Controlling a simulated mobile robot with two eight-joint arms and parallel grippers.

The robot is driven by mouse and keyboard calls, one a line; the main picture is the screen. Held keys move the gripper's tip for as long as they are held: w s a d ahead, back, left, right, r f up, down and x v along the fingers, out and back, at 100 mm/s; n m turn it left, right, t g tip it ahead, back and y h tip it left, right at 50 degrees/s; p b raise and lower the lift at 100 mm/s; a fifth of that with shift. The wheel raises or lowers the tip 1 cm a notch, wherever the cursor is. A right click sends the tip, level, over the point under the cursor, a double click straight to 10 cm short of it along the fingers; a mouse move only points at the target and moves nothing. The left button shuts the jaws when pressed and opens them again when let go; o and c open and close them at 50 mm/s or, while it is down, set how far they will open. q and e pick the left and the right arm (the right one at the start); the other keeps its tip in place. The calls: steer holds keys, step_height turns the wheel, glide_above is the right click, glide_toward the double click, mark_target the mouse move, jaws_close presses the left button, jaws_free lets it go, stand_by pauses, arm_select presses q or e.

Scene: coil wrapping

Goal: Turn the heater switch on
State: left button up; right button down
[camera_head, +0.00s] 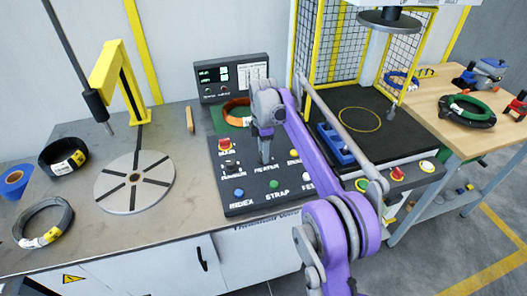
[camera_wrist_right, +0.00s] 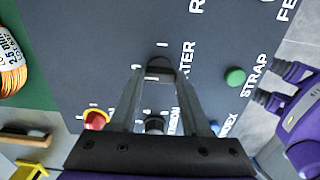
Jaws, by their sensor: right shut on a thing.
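The heater switch (camera_wrist_right: 160,64) is a dark knob on the black control panel (camera_head: 228,200), beside a label of which "ATER" can be read in the right wrist view. My right gripper (camera_head: 265,160) points down onto the panel at the heater label. In the right wrist view my right gripper (camera_wrist_right: 160,74) has its two fingertips closed around the knob. The fingertips cover much of the knob, so its on or off position cannot be told. My left gripper is in neither view.
Another dark switch (camera_head: 231,167), a red button (camera_head: 225,144), a blue button (camera_head: 239,193) and a green button (camera_head: 274,184) sit close by. An orange coil (camera_head: 235,112) lies behind the panel. A slotted turntable (camera_head: 118,190) stands at left.

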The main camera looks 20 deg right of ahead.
steer(key=m+p, duration=0.1)
steer(key=m, duration=0.3)
steer(key=shift+r+p, duration=0.1)
steer(key=shift+p, duration=0.25)
steer(key=m+p, duration=0.1)
steer(key=m, duration=0.3)
steer(key=shift+m, duration=0.3)
steer(key=m+p, duration=0.1)
steer(key=m, duration=0.8)
steer(key=shift+p, duration=0.4)
steer(key=shift+m, duration=0.3)
steer(key=shift+c, duration=1.8)
jaws_free()
